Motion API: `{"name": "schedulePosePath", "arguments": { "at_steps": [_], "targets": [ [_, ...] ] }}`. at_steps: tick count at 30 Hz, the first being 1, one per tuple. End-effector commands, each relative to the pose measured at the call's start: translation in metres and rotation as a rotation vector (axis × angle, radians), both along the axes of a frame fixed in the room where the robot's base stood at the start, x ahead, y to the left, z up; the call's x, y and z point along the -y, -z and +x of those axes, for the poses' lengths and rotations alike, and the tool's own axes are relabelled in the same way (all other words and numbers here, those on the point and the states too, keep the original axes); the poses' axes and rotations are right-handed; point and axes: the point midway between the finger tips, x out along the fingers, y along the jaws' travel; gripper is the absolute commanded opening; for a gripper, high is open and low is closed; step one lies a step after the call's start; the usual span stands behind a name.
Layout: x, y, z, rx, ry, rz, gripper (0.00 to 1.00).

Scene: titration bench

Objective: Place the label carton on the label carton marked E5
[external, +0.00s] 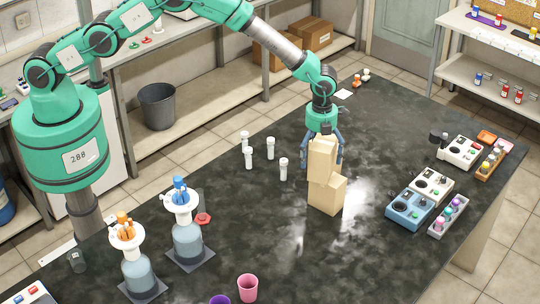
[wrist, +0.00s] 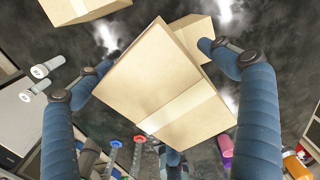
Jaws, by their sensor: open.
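A tan label carton (external: 321,158) stands tilted above a lower tan carton (external: 330,195) near the middle of the black bench. Whether the two touch is unclear. My gripper (external: 323,143) is over the upper carton, open, with a blue finger on either side. In the wrist view the near carton (wrist: 165,85) fills the space between the fingertips (wrist: 160,52), turned askew to them. Part of another carton (wrist: 198,32) shows behind it, and one more (wrist: 80,8) is cut off at the top left. No E5 mark is legible.
White-capped vials (external: 270,147) stand left of the cartons. Two flasks (external: 187,240) on dark mats, a pink cup (external: 248,287) and a purple cup are at the front left. Instrument boxes (external: 410,207) and vial trays (external: 449,216) line the right edge. Bench between is clear.

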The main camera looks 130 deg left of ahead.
Motion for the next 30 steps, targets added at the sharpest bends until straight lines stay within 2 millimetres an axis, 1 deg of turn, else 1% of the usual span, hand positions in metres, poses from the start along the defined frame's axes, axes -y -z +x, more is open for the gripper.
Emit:
{"name": "schedulePosePath", "arguments": {
  "at_steps": [8,15,21,25,30],
  "targets": [
    [0.0,-0.03,0.0,0.001,0.0,0.002,0.94],
    [-0.001,-0.067,0.001,0.002,0.0,0.002,0.94],
    [0.0,-0.094,0.0,0.001,0.0,0.002,0.94],
    [-0.001,-0.107,0.0,0.002,0.0,0.001,0.94],
    [0.0,-0.113,0.0,0.0,0.0,0.0,0.94]
  ]
}}
